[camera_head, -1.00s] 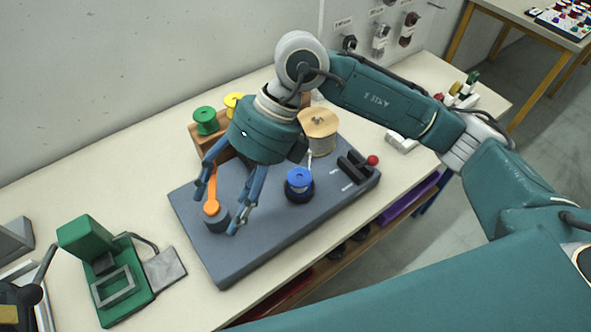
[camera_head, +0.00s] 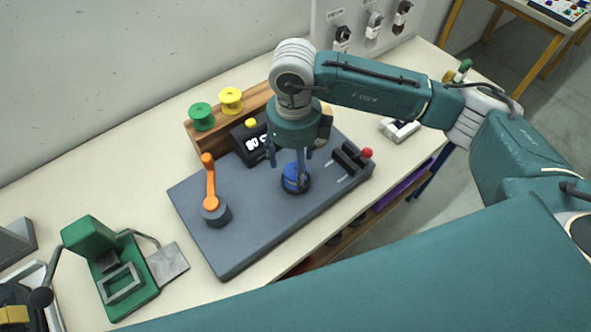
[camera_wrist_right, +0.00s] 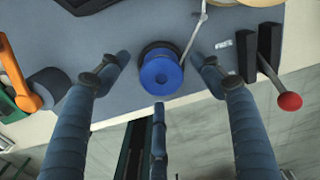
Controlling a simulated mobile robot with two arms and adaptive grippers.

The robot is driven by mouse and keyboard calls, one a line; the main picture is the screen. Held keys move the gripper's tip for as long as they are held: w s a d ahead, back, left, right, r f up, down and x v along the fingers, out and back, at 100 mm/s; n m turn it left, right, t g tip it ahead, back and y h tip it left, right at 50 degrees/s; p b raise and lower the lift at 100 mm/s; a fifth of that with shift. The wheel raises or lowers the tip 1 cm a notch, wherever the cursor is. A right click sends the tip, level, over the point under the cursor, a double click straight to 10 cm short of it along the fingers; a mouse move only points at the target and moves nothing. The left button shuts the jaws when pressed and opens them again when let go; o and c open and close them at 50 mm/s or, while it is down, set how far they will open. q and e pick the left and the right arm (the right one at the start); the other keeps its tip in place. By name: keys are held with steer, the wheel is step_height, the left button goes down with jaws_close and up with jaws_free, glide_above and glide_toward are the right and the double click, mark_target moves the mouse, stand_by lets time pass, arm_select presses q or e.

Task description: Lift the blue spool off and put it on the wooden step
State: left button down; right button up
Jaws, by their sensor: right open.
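The blue spool (camera_head: 292,177) sits on a dark round base on the grey machine plate. It also shows in the right wrist view (camera_wrist_right: 161,74), between and just beyond my fingers. My right gripper (camera_head: 288,168) points down over the spool. In the wrist view its fingers (camera_wrist_right: 160,75) are spread, with the spool between them and no clear contact. The wooden step (camera_head: 192,133) stands behind the plate, with a green spool (camera_head: 202,117) and a yellow spool (camera_head: 231,100) on it. My gripper hides the step's right part.
An orange crank (camera_head: 210,190) stands at the plate's left. A dark display box (camera_head: 252,146) with a yellow button is behind. A lever with a red knob (camera_head: 367,153) is at the right. A green device (camera_head: 110,270) stands at the front left.

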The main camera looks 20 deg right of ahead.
steer(key=shift+f, duration=1.3)
steer(key=c, duration=1.4)
steer(key=shift+r, duration=0.1)
